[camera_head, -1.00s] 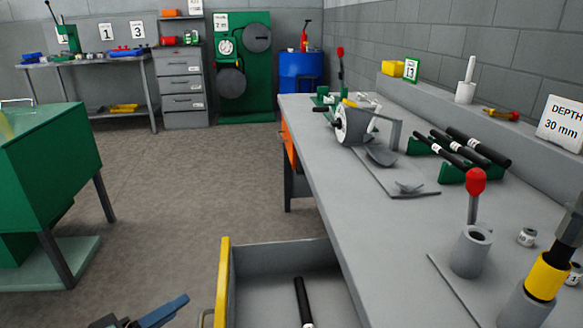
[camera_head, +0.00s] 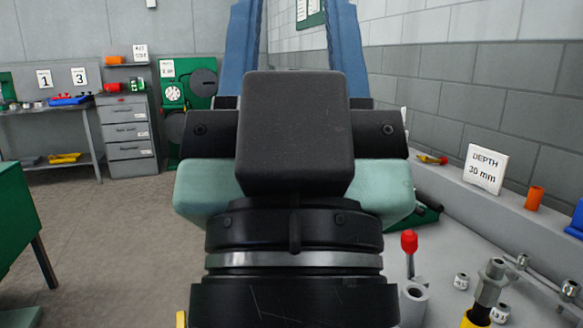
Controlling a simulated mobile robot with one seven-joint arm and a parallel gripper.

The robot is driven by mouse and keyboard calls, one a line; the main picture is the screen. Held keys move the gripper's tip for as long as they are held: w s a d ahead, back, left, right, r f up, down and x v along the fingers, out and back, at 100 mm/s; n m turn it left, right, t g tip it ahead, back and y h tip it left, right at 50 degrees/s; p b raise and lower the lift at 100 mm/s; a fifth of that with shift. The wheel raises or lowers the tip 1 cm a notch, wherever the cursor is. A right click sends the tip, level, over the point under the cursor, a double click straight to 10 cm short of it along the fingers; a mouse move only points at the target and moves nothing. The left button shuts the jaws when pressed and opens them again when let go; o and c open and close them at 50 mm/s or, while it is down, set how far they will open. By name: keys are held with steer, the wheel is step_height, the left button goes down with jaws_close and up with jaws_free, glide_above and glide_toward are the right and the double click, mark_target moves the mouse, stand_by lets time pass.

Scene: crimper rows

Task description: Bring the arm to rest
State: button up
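My gripper (camera_head: 296,30) stands large in the middle of the head view, pointing up. Its two blue fingers are apart, with wall and a green-framed sign showing between them. The fingers run out of the top of the picture, so their tips are hidden. I see nothing held in the visible gap. My black and pale green wrist is below the fingers and covers most of the bench's middle.
The grey bench (camera_head: 447,262) runs along the right, with a red-knobbed lever (camera_head: 409,242), small metal fittings (camera_head: 461,281) and a DEPTH 30 mm sign (camera_head: 486,168). A green cabinet (camera_head: 16,225) is at left. Floor between (camera_head: 110,235) is clear.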

step_height(320, 180, up, 23)
steer(key=p, duration=2)
steer(key=shift+p, duration=0.35)
